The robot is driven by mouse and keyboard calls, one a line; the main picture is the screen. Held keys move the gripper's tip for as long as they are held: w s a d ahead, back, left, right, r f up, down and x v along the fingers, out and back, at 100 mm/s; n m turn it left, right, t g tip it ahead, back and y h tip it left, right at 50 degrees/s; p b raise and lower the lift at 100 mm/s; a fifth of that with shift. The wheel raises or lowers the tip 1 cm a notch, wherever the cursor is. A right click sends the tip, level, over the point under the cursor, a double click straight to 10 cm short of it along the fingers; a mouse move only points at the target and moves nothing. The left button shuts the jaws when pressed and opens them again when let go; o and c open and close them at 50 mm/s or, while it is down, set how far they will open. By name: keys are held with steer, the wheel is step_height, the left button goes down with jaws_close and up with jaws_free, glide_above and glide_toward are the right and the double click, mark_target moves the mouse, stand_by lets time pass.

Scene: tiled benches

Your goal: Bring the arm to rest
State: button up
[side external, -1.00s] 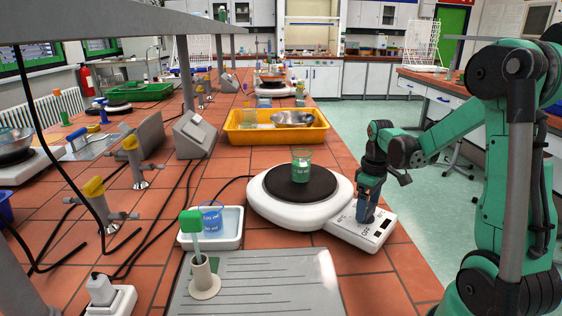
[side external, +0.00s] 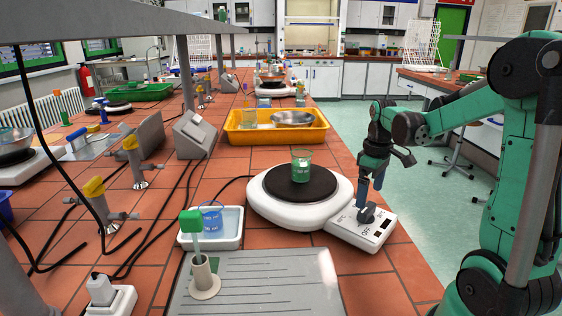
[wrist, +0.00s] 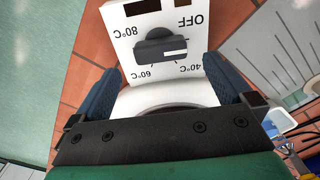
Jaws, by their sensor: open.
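My gripper (side external: 372,188) is open and empty, just above the control panel of the white hot plate (side external: 262,214). In the wrist view the two blue fingers of my gripper (wrist: 160,82) stand apart, with the grey knob (wrist: 162,47) between and beyond them. The knob also shows in the side view (side external: 367,213), on the panel (side external: 352,236) with its OFF and temperature marks. In the wrist view the knob's pale mark points toward the right, between OFF and 40°C. A green-marked glass beaker (side external: 301,167) stands upright on the hot plate's dark disc.
A yellow tray (side external: 250,137) with a metal bowl (side external: 292,118) lies behind the hot plate. A white tray (side external: 228,241) holding a blue-marked beaker (side external: 212,219) and a ribbed grey board (side external: 265,285) lie in front. Open floor (side external: 400,125) shows right of the bench.

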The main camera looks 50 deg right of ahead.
steer(key=shift+r, duration=0.9)
